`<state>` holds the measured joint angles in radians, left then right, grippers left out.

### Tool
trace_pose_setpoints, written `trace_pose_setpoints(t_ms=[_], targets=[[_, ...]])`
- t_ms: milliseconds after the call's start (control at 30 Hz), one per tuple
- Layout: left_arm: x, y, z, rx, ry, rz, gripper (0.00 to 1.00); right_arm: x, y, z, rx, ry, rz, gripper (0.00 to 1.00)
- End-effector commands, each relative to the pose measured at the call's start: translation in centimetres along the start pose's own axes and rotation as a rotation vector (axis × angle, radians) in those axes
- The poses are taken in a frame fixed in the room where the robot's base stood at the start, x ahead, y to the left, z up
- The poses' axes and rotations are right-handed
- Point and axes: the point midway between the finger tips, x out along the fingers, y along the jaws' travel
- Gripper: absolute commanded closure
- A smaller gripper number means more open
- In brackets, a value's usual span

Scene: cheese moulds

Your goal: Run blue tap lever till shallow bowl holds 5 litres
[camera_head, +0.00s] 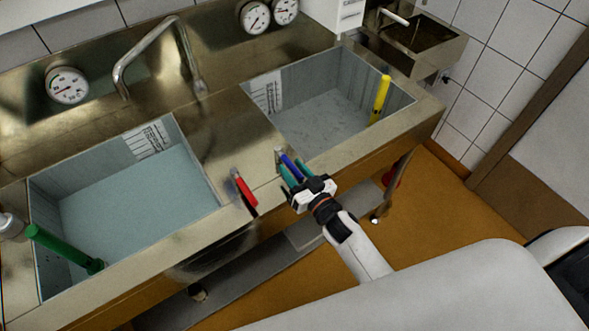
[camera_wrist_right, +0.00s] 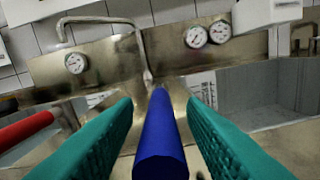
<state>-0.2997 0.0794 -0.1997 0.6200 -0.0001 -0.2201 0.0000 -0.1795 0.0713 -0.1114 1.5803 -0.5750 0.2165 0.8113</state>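The blue tap lever (camera_head: 290,166) sticks out at the front of the steel deck between two basins. My right gripper (camera_head: 295,173) is open, with its teal fingers on either side of the lever. In the right wrist view the blue lever (camera_wrist_right: 160,145) lies between the fingers, with narrow gaps showing on both sides. The curved spout (camera_head: 160,45) points toward the left basin (camera_head: 198,155), and I see no stream from it. The left basin holds a pale blue-green surface. The right basin (camera_head: 350,70) looks grey inside. I cannot tell which is the shallow bowl. My left gripper is out of view.
A red lever (camera_head: 243,188) stands left of the blue one. A green standing tube (camera_head: 62,246) leans in the left basin and a yellow one (camera_head: 381,95) in the right. Scale plates (camera_head: 148,140) (camera_head: 267,94) mark both basins. Dials (camera_head: 67,85) are on the back panel.

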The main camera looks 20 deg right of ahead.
Motion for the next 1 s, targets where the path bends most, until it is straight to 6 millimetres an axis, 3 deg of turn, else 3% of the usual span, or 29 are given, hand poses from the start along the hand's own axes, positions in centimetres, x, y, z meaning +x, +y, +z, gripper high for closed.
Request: trace_pose_setpoints(t_ms=[67, 300, 667, 1000], targets=[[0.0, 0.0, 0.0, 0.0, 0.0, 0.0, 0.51, 0.0, 0.0, 0.0, 0.0, 0.0, 0.0, 0.64], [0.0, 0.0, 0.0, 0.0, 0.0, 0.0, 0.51, 0.0, 0.0, 0.0, 0.0, 0.0, 0.0, 1.0], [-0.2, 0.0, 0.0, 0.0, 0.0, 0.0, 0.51, -0.1, -0.2, 0.1, -0.004, 0.005, 0.022, 1.0], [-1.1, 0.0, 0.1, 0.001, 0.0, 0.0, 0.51, 0.1, -1.9, 0.5, -0.011, 0.043, 0.205, 1.0]])
